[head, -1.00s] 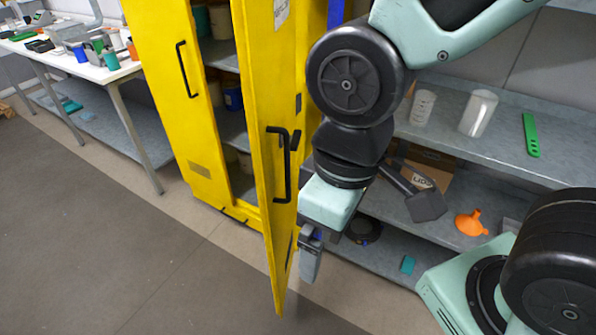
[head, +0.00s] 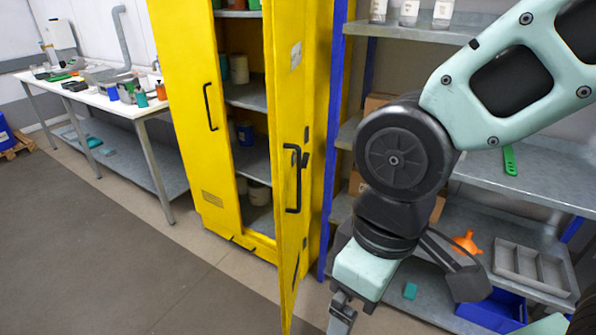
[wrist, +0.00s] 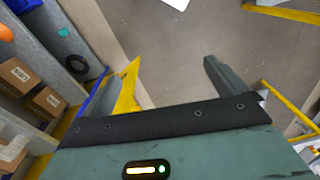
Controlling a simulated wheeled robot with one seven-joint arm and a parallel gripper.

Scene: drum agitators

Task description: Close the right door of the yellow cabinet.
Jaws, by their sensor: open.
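The yellow cabinet (head: 187,110) stands left of centre in the head view. Its left door is shut. Its right door (head: 285,110) stands open, swung out towards me and seen nearly edge-on, with a black handle (head: 293,180) on its face. My gripper (head: 341,316) is low, to the right of the door's lower part and apart from it in the picture. It is open and empty. In the wrist view one grey finger (wrist: 222,82) shows clearly, and a yellow part, probably the cabinet door (wrist: 128,88), shows left of it.
Grey shelves (head: 520,185) with blue posts stand right of the cabinet, behind my arm. A white table (head: 125,105) stands at left. The floor (head: 110,260) at front left is clear.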

